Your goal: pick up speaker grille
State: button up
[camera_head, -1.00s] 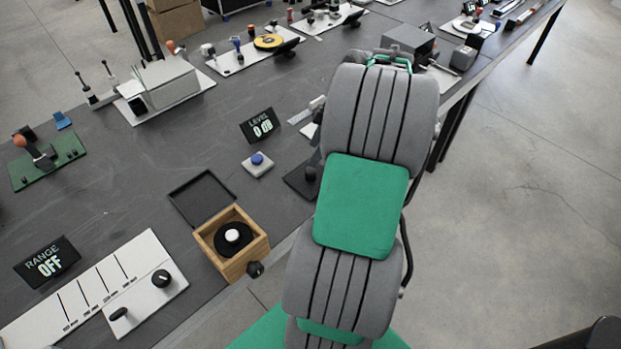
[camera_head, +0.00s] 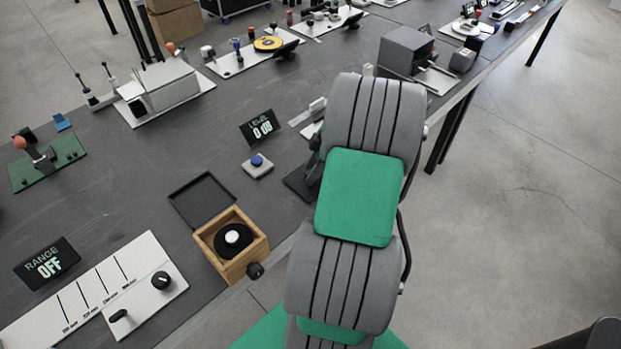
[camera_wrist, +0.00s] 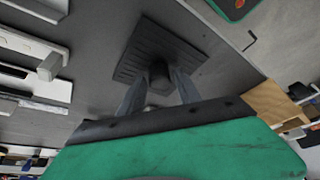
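A dark square plate with ridged lines, which looks like the speaker grille (camera_wrist: 145,44), lies flat on the table in the wrist view. A dark knob (camera_wrist: 159,70) stands up from it. My gripper (camera_wrist: 160,80) is right at the knob, its two grey fingers apart with the knob between or just beyond their tips. I cannot see clear contact. In the head view part of the dark plate (camera_head: 298,183) shows at the table's front edge; my arm hides the rest of it and most of the gripper.
A wooden box with an open black lid (camera_head: 231,245) stands left of my arm. A grey base with a blue button (camera_head: 257,166) and a LEVEL display (camera_head: 260,127) are nearby. A grey box (camera_head: 405,52) stands behind my arm.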

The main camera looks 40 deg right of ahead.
grip_shut()
jog(key=shift+r, duration=0.1)
dwell(0.4)
